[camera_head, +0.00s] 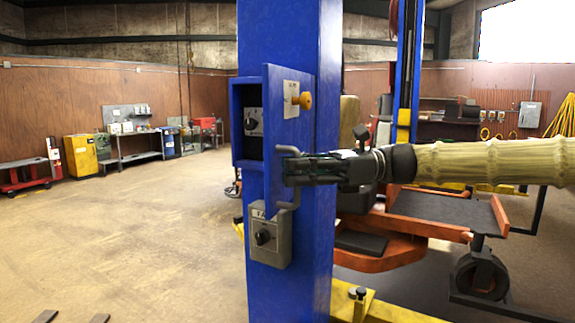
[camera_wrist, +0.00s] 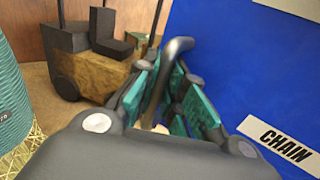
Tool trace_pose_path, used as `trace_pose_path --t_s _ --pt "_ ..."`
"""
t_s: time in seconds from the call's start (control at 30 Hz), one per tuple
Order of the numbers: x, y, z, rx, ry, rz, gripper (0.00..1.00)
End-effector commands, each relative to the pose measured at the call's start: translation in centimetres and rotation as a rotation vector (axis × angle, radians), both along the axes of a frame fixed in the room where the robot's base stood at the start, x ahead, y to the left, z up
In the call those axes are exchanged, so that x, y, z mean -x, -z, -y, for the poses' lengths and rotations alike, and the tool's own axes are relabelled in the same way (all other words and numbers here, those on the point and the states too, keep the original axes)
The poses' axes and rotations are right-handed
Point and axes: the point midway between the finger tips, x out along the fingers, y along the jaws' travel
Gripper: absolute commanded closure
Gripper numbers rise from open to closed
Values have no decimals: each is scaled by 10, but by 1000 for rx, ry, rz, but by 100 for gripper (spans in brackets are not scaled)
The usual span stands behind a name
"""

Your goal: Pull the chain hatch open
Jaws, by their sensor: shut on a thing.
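The chain hatch is a blue panel (camera_head: 276,120) on the blue post; the wrist view shows a blue surface (camera_wrist: 225,60) with a white CHAIN label (camera_wrist: 282,142). The hatch stands swung out, and a recess (camera_head: 249,95) with a grey switch box (camera_head: 253,122) shows to its left. A bent grey handle (camera_head: 286,205) is on the hatch. My gripper (camera_head: 291,168) comes from the right and is shut on this handle. In the wrist view the handle (camera_wrist: 178,45) runs between my gripper's teal-padded fingers (camera_wrist: 165,88). The hatch's hinge cannot be made out.
A yellow knob (camera_head: 304,101) sticks out above my gripper. A grey control box (camera_head: 271,237) is mounted below it on the blue post (camera_head: 290,30). An orange mower (camera_head: 385,255) stands behind at right. The floor at left (camera_head: 130,220) is mostly clear.

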Motion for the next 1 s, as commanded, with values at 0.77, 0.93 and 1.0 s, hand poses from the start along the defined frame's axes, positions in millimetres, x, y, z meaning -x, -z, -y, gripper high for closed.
trace_pose_path --t_s 0.77,0.93,1.0 --pt "1 0 6 -1 3 0 67" --pt "0 0 10 -1 4 0 67" --pt "-2 -1 16 -2 4 0 67"
